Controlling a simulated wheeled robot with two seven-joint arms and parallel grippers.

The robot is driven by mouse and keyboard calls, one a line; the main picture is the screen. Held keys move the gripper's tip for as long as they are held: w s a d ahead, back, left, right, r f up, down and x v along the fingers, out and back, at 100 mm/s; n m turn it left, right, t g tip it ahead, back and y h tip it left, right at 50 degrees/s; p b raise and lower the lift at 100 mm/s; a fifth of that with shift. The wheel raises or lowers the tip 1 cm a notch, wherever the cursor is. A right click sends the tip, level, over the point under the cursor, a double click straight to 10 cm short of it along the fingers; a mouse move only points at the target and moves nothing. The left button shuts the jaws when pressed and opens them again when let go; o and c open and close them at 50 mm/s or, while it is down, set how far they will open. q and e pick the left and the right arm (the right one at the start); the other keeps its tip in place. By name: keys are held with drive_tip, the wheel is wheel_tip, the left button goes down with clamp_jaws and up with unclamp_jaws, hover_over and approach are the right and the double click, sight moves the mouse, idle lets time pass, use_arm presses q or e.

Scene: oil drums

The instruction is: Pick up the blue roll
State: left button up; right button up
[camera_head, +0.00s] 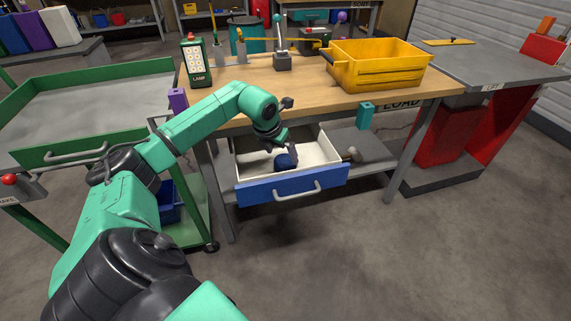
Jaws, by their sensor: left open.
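The blue roll (287,161) lies in the open drawer (282,189), which has a blue front and pale inside, under the workbench. My left arm reaches in from the left, over the drawer. My left gripper (284,150) is open and points down just above or around the roll, hiding part of it. I cannot tell whether the fingers touch it. My right gripper is not in view.
The wooden workbench top (300,95) overhangs the drawer's back and carries a yellow crate (378,72) and a lamp box (196,62). A mallet-like object (350,155) is at the drawer's right side. A green cart (90,110) stands left.

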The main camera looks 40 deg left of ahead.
sight(285, 161)
use_arm(q)
drive_tip(key=x, duration=0.4)
drive_tip(key=shift+d, duration=0.1)
drive_tip(key=c, duration=1.3)
drive_tip(key=shift+o, duration=0.2)
drive_tip(key=shift+r, duration=0.55)
wheel_tip(285, 161, up, 19)
drive_tip(key=p, duration=0.4)
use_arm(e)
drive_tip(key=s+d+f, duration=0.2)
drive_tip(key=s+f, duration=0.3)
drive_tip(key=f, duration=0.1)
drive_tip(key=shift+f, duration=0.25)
